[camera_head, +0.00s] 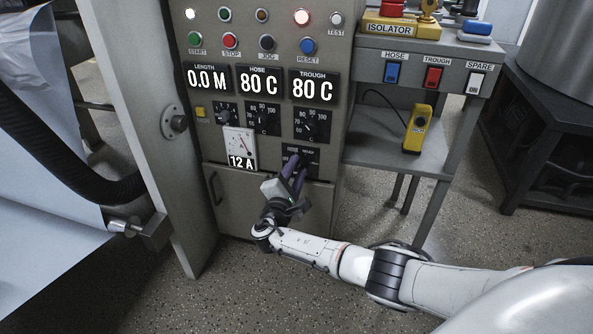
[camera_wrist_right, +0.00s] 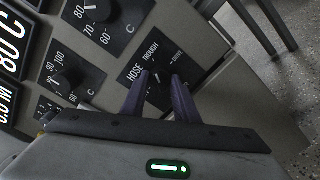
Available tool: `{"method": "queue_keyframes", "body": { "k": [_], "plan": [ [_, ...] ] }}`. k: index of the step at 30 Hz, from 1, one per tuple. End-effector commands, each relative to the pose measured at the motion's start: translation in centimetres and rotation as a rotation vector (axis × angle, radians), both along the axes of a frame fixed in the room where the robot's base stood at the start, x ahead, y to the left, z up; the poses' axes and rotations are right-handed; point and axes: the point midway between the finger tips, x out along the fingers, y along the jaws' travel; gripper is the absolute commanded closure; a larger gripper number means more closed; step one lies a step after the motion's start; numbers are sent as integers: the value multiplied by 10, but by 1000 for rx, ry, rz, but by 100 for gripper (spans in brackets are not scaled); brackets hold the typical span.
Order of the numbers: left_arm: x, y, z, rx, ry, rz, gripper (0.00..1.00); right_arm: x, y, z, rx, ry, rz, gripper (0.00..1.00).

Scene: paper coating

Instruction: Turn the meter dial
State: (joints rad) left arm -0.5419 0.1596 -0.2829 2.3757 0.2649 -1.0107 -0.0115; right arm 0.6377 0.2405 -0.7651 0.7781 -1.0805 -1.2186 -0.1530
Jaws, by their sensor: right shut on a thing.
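The selector dial that my right gripper (camera_head: 297,170) is at sits on a small black plate (camera_head: 313,154), low on the right of the grey panel. In the wrist view its plate is marked HOSE and what looks like TROUGH, with a third word too small to read. The purple fingers of my right gripper (camera_wrist_right: 160,86) are shut on the dial knob (camera_wrist_right: 158,96), one on each side. The fingers hide much of the knob, so its exact pointing is unclear. A white needle meter (camera_head: 240,143) to its left reads 12 A below. My left gripper is out of view.
Above are two temperature dials (camera_head: 263,119) (camera_head: 312,125) and displays (camera_head: 258,84) of 0.0 M, 80 C and 80 C. Buttons and lamps line the top. A side shelf (camera_head: 385,149) holds a yellow device (camera_head: 417,130). A black hose (camera_head: 75,178) hangs at the left.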

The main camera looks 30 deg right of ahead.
Motion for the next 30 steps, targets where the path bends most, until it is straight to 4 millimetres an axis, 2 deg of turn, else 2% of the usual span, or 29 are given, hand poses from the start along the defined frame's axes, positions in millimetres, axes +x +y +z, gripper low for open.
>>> {"method": "queue_keyframes", "body": {
  "k": [6,7,10,20,26,30],
  "plan": [
    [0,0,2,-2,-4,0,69,0,3,-1,2,3,5,95],
    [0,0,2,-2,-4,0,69,0,3,-1,2,3,6,71],
    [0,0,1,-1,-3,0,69,0,3,-1,2,3,5,54],
    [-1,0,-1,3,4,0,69,-1,3,0,0,3,3,54],
    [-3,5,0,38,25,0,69,-20,24,2,1,5,5,54],
    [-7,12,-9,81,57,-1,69,-38,47,2,2,4,6,54]
  ]
}}
